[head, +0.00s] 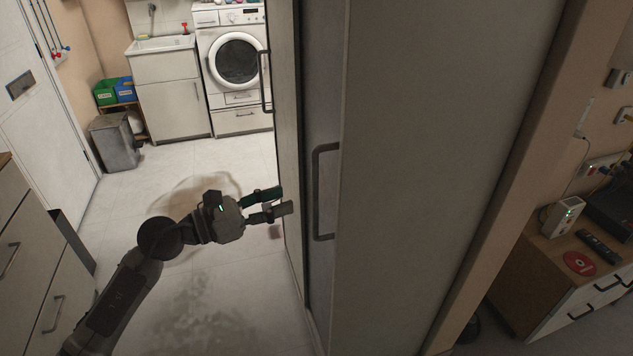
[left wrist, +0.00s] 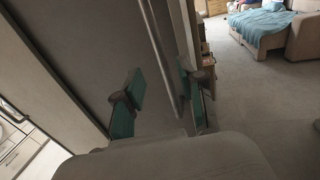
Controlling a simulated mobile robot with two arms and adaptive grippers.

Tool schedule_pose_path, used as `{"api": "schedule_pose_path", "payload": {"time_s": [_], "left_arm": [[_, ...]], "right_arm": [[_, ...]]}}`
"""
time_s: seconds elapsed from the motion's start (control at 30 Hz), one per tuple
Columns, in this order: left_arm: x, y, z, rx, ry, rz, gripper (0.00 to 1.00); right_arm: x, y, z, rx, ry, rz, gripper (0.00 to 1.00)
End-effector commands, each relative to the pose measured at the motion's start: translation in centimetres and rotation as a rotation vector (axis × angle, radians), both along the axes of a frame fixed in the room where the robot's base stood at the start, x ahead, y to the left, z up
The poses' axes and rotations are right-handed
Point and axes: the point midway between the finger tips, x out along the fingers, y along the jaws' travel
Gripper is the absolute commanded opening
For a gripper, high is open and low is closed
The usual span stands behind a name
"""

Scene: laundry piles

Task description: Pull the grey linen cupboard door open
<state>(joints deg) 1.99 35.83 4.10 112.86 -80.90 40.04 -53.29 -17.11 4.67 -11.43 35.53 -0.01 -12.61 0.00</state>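The grey cupboard stands tall across the middle of the head view, with a broad grey panel (head: 440,150) facing me. A narrow grey door face (head: 321,90), seen at a steep angle, carries a dark vertical bar handle (head: 325,190). Another bar handle (head: 265,80) shows farther left. My left gripper (head: 279,201) is just left of the cupboard front, its fingers parted. In the left wrist view its teal-padded fingers (left wrist: 158,97) are apart, with a long bar (left wrist: 163,60) appearing between or just beyond them; contact cannot be told. My right gripper is not in view.
A washing machine (head: 235,65), sink cabinet (head: 170,95) and grey bin (head: 114,140) stand at the back left. Drawers (head: 35,270) line the lower left. The floor (head: 200,300) left of the cupboard is clear. A sofa (left wrist: 265,28) shows in the left wrist view.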

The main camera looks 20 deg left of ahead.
Motion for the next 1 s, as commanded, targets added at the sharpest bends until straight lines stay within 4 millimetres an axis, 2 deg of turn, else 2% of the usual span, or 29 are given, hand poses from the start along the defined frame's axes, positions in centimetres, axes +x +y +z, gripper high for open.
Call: {"api": "schedule_pose_path", "payload": {"time_s": [0.03, 0.1, 0.4, 0.83, 1.0], "left_arm": [[0.9, -0.9, 0.6, -0.006, -0.002, 0.0, 0.4], [2.0, -2.0, 0.6, -0.007, -0.001, 0.0, 0.4], [5.4, -5.3, 0.3, -0.004, 0.0, 0.001, 0.4], [6.1, -6.0, 0.0, -0.003, 0.001, 0.001, 0.4], [6.1, -6.0, 0.0, -0.003, 0.001, 0.001, 0.13]], "right_arm": [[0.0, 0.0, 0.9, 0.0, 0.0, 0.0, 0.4], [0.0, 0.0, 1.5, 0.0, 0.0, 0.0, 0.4], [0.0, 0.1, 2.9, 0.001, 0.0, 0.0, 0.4], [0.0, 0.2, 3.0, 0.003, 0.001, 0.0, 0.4], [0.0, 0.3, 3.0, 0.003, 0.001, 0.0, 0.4]]}}
